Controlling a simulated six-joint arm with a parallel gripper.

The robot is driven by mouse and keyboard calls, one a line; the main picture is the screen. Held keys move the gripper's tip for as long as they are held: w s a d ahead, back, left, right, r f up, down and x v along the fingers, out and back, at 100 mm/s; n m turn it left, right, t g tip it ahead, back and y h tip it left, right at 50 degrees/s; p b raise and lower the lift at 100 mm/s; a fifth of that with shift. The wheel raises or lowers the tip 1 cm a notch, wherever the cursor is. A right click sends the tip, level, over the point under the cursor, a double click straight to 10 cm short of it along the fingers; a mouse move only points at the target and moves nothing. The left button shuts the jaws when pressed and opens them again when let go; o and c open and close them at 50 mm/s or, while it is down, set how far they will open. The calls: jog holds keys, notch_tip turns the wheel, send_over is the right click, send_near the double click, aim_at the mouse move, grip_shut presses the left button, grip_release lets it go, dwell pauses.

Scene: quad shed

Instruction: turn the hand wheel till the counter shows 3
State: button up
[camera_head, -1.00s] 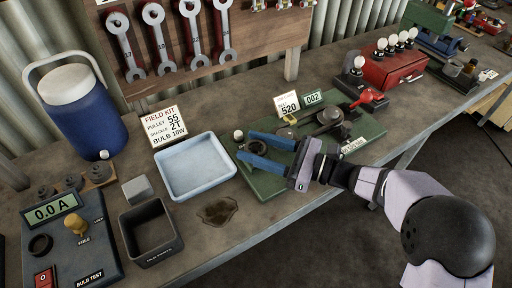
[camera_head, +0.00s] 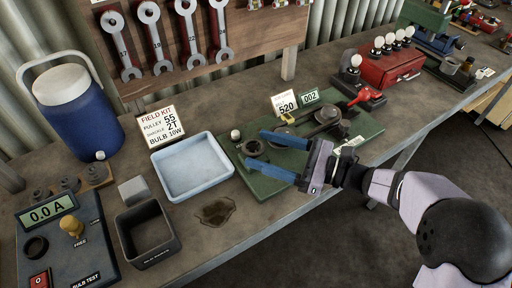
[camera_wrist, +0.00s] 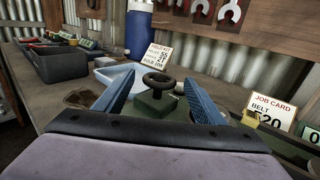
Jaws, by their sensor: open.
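The hand wheel (camera_head: 253,147) is a small dark ring on the left end of a green base plate (camera_head: 270,188). In the wrist view the wheel (camera_wrist: 158,83) stands on a green block between my two blue fingers. My gripper (camera_head: 252,149) is open, with one finger on each side of the wheel and gaps visible in the wrist view. Nothing is held. The counter (camera_head: 311,97) stands at the back of the plate and reads 002. A job card (camera_head: 286,103) beside it shows 520.
Pulleys (camera_head: 327,115) sit on the plate right of my fingers. A pale blue tray (camera_head: 193,167) lies to the left, with a dark open box (camera_head: 147,234) before it. A red-handled device (camera_head: 359,97) stands behind. The bench is bare in front of the plate.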

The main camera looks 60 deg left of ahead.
jog(key=shift+b+v, duration=0.3)
jog(key=shift+v, duration=1.75)
jog(key=shift+r, duration=0.1)
jog(key=s+a+r+m+t+y+p, duration=0.1)
jog(key=s+a+p, duration=0.1)
jog(key=p, duration=0.3)
jog(key=shift+r+m+t+y+p, duration=0.3)
jog(key=shift+r+t+y+p, duration=0.05)
jog(key=shift+t+y, duration=0.05)
jog(key=t+p, duration=0.1)
jog(key=s+m+p, duration=0.1)
jog(key=p, duration=0.1)
jog(key=shift+a+f+t+y, duration=0.2)
jog(key=shift+a+t+y, duration=0.05)
jog(key=shift+t+y, duration=0.15)
jog(key=shift+s+f+m+t+p, duration=0.2)
jog(key=shift+f+m+t+p, duration=0.3)
jog(key=shift+f+t+p, duration=0.15)
jog(key=shift+p+x, duration=1.2)
jog(key=shift+x, duration=2.5)
jog(key=shift+w, duration=0.15)
